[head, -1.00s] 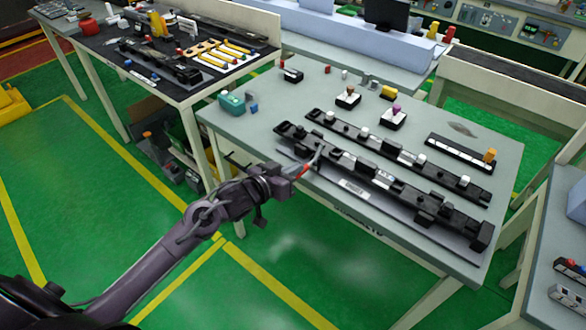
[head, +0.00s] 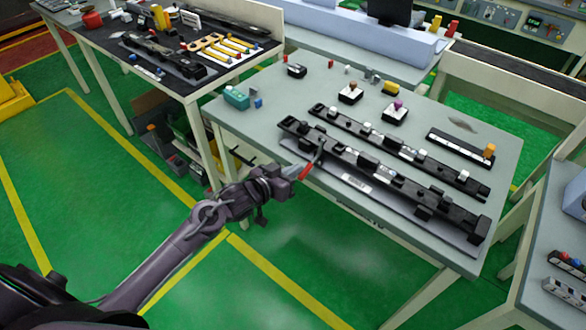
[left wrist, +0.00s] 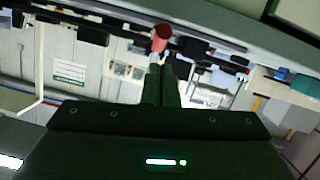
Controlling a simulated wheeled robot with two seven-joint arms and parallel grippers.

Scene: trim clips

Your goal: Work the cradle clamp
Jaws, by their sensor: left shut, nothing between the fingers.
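The long black cradle (head: 400,189) lies on a grey base plate (head: 351,178) along the near edge of the grey table. A dark clamp lever (head: 320,153) with a red handle end (head: 306,171) stands at its left part. The handle points towards my left gripper (head: 294,181), which is shut and empty at the table's near edge. Its fingertips are close to the red end; I cannot tell whether they touch. In the left wrist view, the red end (left wrist: 161,38) shows just beyond the closed fingers (left wrist: 161,82). My right gripper is not in view.
A second black rail (head: 400,150) with white pieces lies behind the cradle. Small blocks and two button boxes, one with a purple top (head: 395,111), stand farther back. A teal item (head: 236,98) sits at the left corner. Open green floor lies before the table.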

